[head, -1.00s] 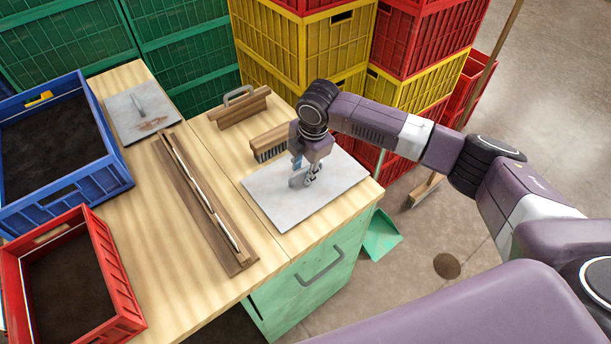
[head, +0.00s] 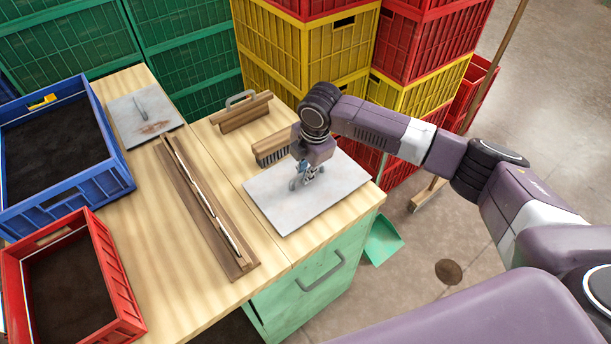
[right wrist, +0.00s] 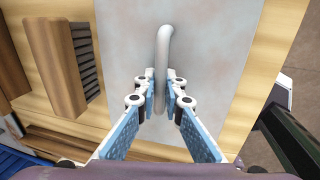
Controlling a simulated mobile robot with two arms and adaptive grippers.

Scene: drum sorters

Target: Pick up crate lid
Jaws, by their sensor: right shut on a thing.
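A flat grey crate lid (head: 285,210) lies on the right part of the wooden bench top. My right gripper (head: 307,178) points down over it. In the right wrist view, its two fingers (right wrist: 160,92) are shut on the lid's pale arched handle (right wrist: 165,45), one finger on each side. The lid's plate (right wrist: 215,60) looks flat against the wood; I see no clear gap below it. A second grey lid (head: 162,127) with a handle and a rusty stain lies at the back left of the bench. My left gripper is not in view.
Wooden brushes (head: 271,148) lie just behind the held lid. A long wooden strip (head: 205,205) lies left of it. A blue crate (head: 75,197) and a red crate (head: 118,290) hold dark soil. Stacked crates (head: 300,45) stand behind the bench.

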